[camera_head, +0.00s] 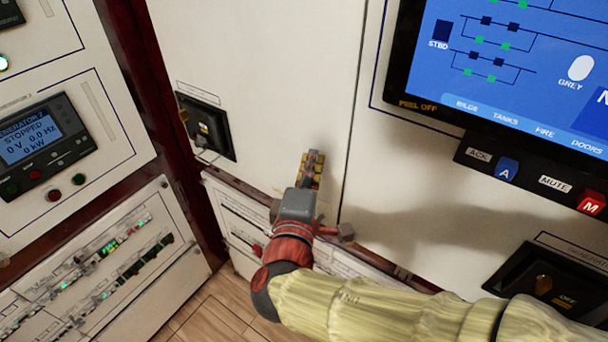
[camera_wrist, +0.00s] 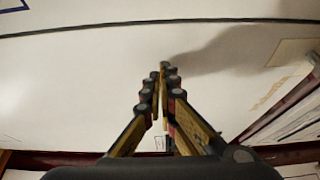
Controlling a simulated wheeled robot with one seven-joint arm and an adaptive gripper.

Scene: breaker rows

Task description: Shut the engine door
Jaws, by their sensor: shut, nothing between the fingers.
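A large white door panel (camera_head: 265,75) fills the middle of the head view, with a black recessed latch (camera_head: 206,126) at its lower left. I take it to be the engine door; its small label is too small to read. A dark seam runs down its right side, and I cannot tell whether it stands slightly ajar. My gripper (camera_head: 312,160) is shut and empty, in front of the panel's lower right part. In the wrist view, the fingertips (camera_wrist: 166,68) point at a white panel surface (camera_wrist: 70,85); contact cannot be told.
A blue display screen (camera_head: 510,60) with ACK and MUTE buttons is at the right. A generator switch (camera_head: 543,283) lies below it. Breaker panels (camera_head: 90,260) and a generator controller (camera_head: 40,145) stand at the left. Wooden floor (camera_head: 215,315) shows at the bottom.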

